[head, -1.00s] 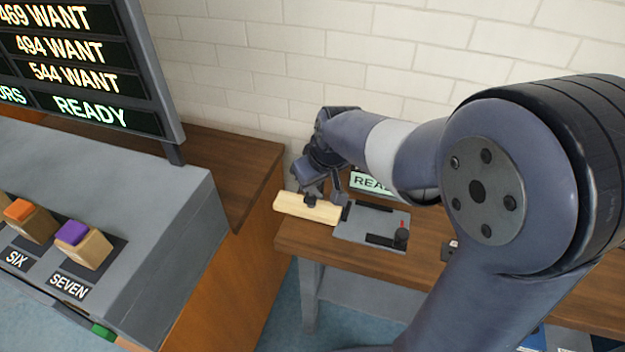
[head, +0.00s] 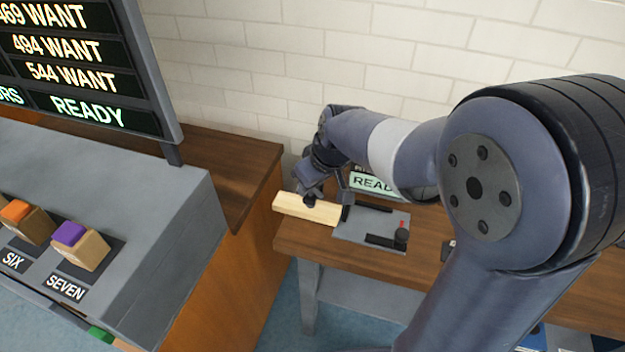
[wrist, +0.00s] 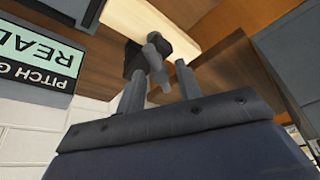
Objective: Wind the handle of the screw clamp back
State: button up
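The screw clamp's grey handle (wrist: 157,62), a short rod with rounded ends, shows in the wrist view beside a black block (wrist: 133,60) at the edge of a pale wooden bar (wrist: 150,25). My gripper (wrist: 160,74) is open, with one finger on each side of the handle and visible gaps to it. In the head view my gripper (head: 316,192) is over the pale bar (head: 305,208), beside a dark round knob (head: 310,201). Arm and hand hide much of the clamp there, so how its screw sits cannot be told.
A green-lit sign (head: 372,183) stands behind. A grey console (head: 190,225) is left; a brick wall is behind.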

jog(key=shift+o, duration=0.7)
jog(key=shift+r, duration=0.1)
jog(key=shift+r, duration=0.1)
jog(key=shift+r, duration=0.25)
jog(key=v, duration=1)
jog(key=shift+s+p, duration=0.15)
jog(key=shift+p, duration=0.2)
jog(key=x, duration=1)
jog(key=shift+w+f+b, duration=0.2)
jog(key=shift+f+b, duration=0.1)
jog(key=shift+f, duration=0.05)
